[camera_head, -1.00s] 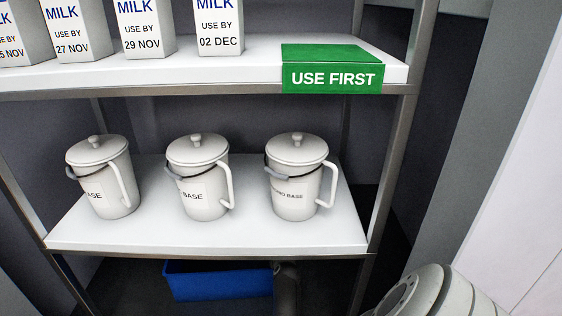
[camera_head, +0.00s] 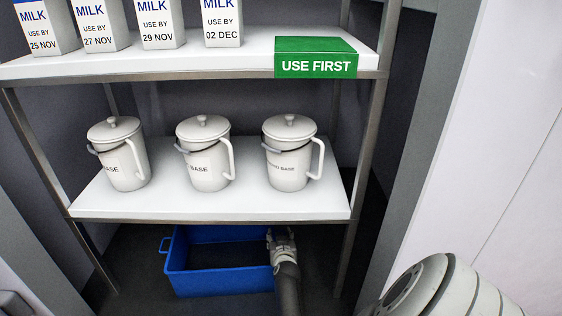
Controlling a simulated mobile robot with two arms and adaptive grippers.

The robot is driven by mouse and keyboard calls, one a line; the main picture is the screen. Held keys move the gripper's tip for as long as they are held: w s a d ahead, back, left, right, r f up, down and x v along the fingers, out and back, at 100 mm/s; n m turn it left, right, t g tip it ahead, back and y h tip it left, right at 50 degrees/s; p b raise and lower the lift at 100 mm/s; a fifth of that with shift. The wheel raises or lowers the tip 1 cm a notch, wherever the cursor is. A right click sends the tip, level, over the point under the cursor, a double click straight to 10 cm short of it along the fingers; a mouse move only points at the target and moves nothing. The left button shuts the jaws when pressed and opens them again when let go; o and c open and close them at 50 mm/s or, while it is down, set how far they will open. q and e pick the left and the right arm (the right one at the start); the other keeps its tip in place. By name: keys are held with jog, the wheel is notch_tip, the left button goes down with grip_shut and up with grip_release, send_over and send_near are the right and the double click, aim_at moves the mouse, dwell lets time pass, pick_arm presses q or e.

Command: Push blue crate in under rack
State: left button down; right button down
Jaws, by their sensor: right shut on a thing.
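The blue crate (camera_head: 222,282) stands on the dark floor beneath the lower shelf of the metal rack (camera_head: 210,211). It is open at the top and looks empty where I can see inside. Its back edge is partly covered by the shelf, and its front part sticks out in view. A handle shows on its left side. My right gripper (camera_head: 281,246) is at the crate's right side and shut on its right handle or rim; the fingertips are small and partly hidden. My left gripper is not in view.
Three lidded white pitchers (camera_head: 290,155) stand on the lower shelf. Several milk cartons (camera_head: 222,22) and a green USE FIRST sign (camera_head: 316,58) are on the upper shelf. Rack posts (camera_head: 352,245) stand either side of the crate, with some floor room between.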

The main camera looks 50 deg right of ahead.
jog(key=shift+s+a, duration=0.25)
jog(key=shift+s, duration=0.05)
jog(key=c, duration=0.7)
grip_release()
